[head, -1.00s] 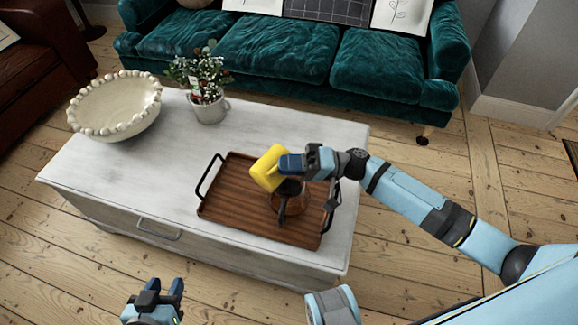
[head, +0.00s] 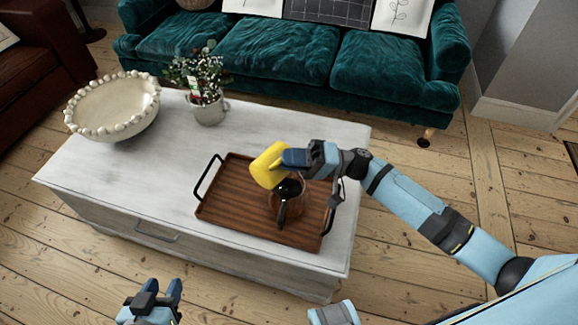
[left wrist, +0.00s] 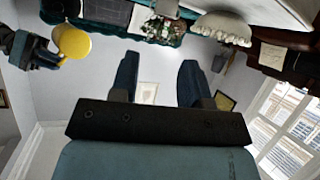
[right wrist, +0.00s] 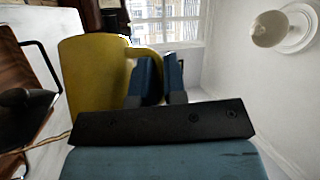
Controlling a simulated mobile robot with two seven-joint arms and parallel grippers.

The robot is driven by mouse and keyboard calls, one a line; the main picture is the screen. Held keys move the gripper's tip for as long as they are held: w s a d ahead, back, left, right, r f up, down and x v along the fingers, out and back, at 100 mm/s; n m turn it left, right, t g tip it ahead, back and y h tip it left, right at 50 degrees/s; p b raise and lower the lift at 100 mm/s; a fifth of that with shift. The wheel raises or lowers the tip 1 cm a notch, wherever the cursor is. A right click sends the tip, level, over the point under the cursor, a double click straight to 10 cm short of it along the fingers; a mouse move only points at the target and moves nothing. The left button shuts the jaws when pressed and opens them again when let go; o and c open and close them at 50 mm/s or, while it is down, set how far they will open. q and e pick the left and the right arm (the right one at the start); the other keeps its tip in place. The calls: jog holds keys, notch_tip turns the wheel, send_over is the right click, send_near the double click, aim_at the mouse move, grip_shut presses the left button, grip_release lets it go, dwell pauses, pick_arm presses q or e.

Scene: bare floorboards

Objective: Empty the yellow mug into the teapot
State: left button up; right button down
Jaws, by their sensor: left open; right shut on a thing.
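The yellow mug (head: 266,166) is held tilted just above the teapot (head: 290,202), which has a black handle and see-through brownish sides. My right gripper (head: 293,158) is shut on the mug's handle; the right wrist view shows the mug (right wrist: 92,75) left of the fingers (right wrist: 160,78). The mug's inside and any flow from it cannot be seen. The teapot stands on a brown wooden tray (head: 235,208), partly hidden by the mug and gripper. My left gripper (head: 160,287) is open and empty, low in front of the table.
The tray has dark raised handles and sits on a whitewashed table (head: 120,180). A beaded cream bowl (head: 112,108) and a potted plant (head: 208,107) stand at the table's left and back. A green sofa (head: 270,55) is behind. The table's left front is clear.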

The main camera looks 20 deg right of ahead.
jog(key=shift+w+d+m+b, duration=0.2)
jog(key=shift+d+m+b, duration=0.1)
jog(key=shift+b, duration=0.2)
